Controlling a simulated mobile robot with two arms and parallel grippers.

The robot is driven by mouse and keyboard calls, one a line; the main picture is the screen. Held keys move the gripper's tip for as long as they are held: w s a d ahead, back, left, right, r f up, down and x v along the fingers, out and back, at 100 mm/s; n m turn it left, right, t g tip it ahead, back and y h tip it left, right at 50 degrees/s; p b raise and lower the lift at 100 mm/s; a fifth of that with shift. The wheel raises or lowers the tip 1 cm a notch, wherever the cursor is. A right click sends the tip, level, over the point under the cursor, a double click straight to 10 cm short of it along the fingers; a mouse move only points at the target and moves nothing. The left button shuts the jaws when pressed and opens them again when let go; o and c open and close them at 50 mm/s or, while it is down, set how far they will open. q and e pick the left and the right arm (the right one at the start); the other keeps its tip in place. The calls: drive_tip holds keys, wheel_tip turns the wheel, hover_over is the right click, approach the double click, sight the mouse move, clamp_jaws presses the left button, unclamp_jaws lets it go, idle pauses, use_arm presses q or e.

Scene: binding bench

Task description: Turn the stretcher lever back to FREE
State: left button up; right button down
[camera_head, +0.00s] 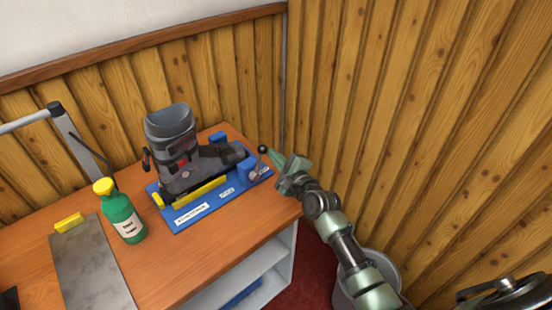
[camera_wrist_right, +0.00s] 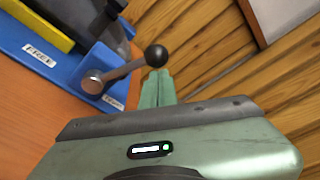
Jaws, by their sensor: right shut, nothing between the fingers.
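The stretcher lever (camera_head: 261,161) is a metal arm with a black ball knob, set on a round hub at the right end of the blue stretcher base (camera_head: 220,206). In the right wrist view the lever (camera_wrist_right: 125,70) slants from its hub up and right to the knob. A FREE label (camera_wrist_right: 40,56) lies left of the hub; a second label (camera_wrist_right: 113,103), hard to read, lies beside the hub at lower right. My right gripper (camera_head: 279,161) is shut and empty, its green fingertips (camera_wrist_right: 157,74) close to the knob; contact cannot be told. My left gripper is out of view.
A grey ski boot (camera_head: 173,145) stands on the base. A green bottle with a yellow cap (camera_head: 122,218), a metal plate (camera_head: 90,265) and a yellow block (camera_head: 69,222) are at left. Wood-panelled walls (camera_head: 420,110) close off the back and right. A grey bin (camera_head: 345,298) stands below my right arm.

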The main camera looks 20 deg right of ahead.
drive_tip(key=a+n, duration=0.1)
drive_tip(key=s+a+r+n, duration=0.1)
drive_tip(key=n, duration=0.1)
drive_tip(key=shift+a+t+p, duration=0.1)
drive_tip(key=shift+t+p, duration=0.25)
drive_tip(key=shift+t, duration=0.05)
use_arm(q)
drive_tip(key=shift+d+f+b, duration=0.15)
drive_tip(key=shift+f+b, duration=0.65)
drive_tip(key=shift+b, duration=0.3)
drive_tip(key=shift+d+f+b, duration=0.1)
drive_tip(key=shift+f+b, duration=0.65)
drive_tip(key=shift+b, duration=0.3)
use_arm(e)
drive_tip(key=s+a+f+n+t, duration=0.1)
drive_tip(key=s+a+n+t, duration=0.1)
drive_tip(key=a+n, duration=0.6)
drive_tip(key=shift+s+a+f+n, duration=0.15)
drive_tip(key=shift+s+f+n, duration=0.3)
drive_tip(key=shift+n, duration=1.25)
drive_tip(key=shift+y, duration=0.4)
drive_tip(key=shift+r, duration=0.1)
